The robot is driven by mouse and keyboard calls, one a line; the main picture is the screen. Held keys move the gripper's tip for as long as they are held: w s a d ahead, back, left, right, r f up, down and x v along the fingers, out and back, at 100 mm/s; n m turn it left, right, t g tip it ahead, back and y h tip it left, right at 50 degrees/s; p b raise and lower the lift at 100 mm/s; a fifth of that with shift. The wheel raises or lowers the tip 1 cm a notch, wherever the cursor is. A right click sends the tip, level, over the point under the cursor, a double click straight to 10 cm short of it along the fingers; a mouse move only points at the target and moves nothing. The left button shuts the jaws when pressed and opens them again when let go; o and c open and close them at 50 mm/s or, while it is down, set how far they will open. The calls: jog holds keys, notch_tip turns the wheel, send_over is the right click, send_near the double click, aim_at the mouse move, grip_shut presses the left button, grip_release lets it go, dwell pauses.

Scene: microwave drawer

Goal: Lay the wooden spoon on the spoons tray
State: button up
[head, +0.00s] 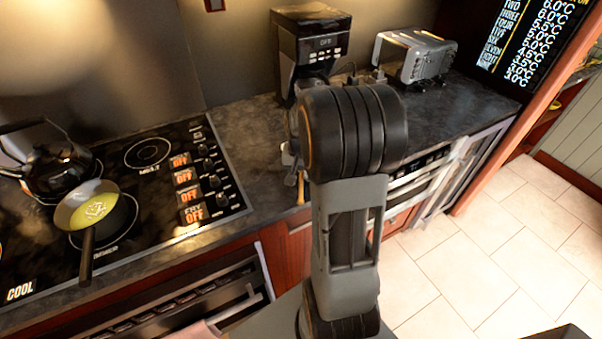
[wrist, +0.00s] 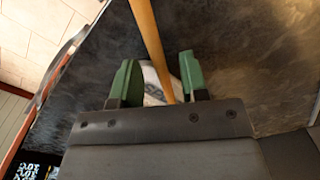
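The wooden spoon shows as a light brown handle (wrist: 150,40) in the wrist view, running from the top edge down between my fingers. A short wooden piece, likely the same handle (head: 300,188), shows beside my arm in the head view. My gripper (wrist: 158,80) has two green fingers standing apart, with gaps on both sides of the handle. A white piece with dark lettering (wrist: 152,88), probably the spoons tray, lies behind the handle between the fingers. Most of it is hidden by my gripper. Whether the spoon touches it, I cannot tell. The spoon's bowl is not clearly visible.
The dark counter (head: 245,130) is clear left of my arm. A coffee machine (head: 310,45) and a toaster (head: 415,55) stand at the back. The stove (head: 150,185) at left bears a kettle (head: 60,165) and a pan (head: 85,215) with its handle toward the front.

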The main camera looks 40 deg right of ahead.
jog(key=shift+o, duration=0.4)
jog(key=o, duration=0.5)
jog(key=shift+o, duration=0.2)
jog(key=shift+r, duration=0.1)
notch_tip(320, 180, up, 14)
dwell(0.4)
